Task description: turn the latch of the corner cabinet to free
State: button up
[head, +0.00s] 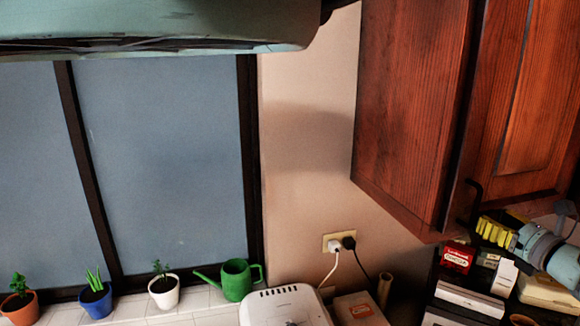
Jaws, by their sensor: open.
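The corner cabinet (405,110) is reddish-brown wood and hangs at the upper right. Its panelled door (535,110) looks closed. A small dark hooked fitting (473,190), which looks like the latch or handle, sits at the door's lower left; its exact turn is too small to tell. My gripper (492,231), with yellow fingers, is open just below and right of this fitting, under the cabinet's bottom edge. It appears apart from the fitting and holds nothing that I can see. The fingertips are partly hard to make out against the dark background.
Several boxes, including a red one (457,258), stand below my gripper. A white appliance (286,306) and a wall outlet (340,242) with plugged cords are to the left. A green watering can (236,281) and potted plants line the window sill.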

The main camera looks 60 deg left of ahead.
jog(key=shift+a, duration=0.1)
grip_shut()
dwell(0.4)
